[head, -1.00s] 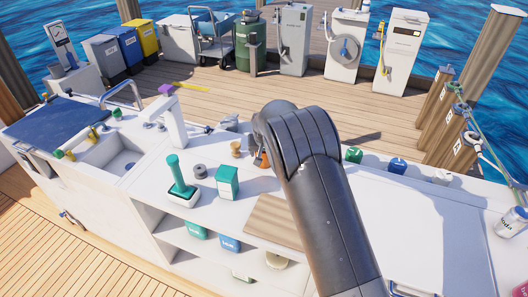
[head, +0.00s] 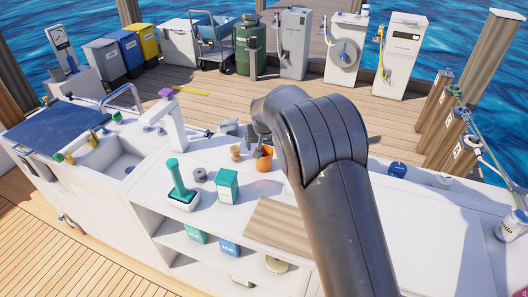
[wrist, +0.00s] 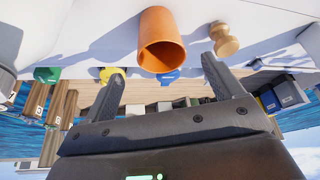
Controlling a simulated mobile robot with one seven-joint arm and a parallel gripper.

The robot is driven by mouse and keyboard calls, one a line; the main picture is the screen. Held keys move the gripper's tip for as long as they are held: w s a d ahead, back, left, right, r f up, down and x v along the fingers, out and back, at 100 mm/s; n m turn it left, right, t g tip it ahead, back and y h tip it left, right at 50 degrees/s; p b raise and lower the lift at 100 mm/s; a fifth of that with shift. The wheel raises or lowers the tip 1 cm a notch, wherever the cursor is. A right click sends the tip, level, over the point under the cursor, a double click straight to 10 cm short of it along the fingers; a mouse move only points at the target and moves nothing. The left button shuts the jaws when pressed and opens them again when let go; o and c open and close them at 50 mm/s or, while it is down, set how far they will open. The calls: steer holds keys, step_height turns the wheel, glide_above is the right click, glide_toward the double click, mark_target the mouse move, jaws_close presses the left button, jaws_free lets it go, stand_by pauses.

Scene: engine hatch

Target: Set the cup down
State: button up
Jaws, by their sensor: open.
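An orange cup (head: 264,161) stands upright on the white counter (head: 150,170), near its far edge. In the wrist view, which is upside down, the cup (wrist: 160,42) shows its open mouth. My gripper (wrist: 162,84) is open, its two dark fingers apart with nothing between them. The cup lies beyond the fingertips and I see no contact. In the head view my gripper (head: 257,138) is mostly hidden by my dark arm, just behind and above the cup.
A small wooden knob-shaped piece (head: 235,153) stands just left of the cup. A green box (head: 227,186), a grey ring (head: 200,174) and a green-handled tool (head: 180,186) stand nearer. A wooden board (head: 277,228) lies in front. Bare counter lies between them.

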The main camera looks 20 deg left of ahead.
steer(key=v, duration=0.3)
steer(key=shift+s+r, duration=0.15)
steer(key=shift+r, duration=0.15)
steer(key=shift+d, duration=0.1)
steer(key=s+d+r+m, duration=0.1)
steer(key=s+d+r, duration=0.3)
steer(key=d, duration=0.5)
steer(key=s+d+r+m, duration=0.1)
steer(key=s+d+r, duration=0.1)
steer(key=d+r, duration=0.55)
steer(key=s+d+r+m, duration=0.1)
steer(key=s+d+r, duration=0.3)
steer(key=d, duration=0.6)
steer(key=s+d+h, duration=0.1)
steer(key=s+d, duration=0.6)
steer(key=s, duration=0.4)
steer(key=s+d+m+t, duration=0.1)
steer(key=s+d, duration=0.7)
steer(key=s, duration=0.4)
steer(key=shift+d+r+m+h, duration=0.25)
steer(key=shift+d+m+h, duration=0.05)
steer(key=shift+h, duration=0.1)
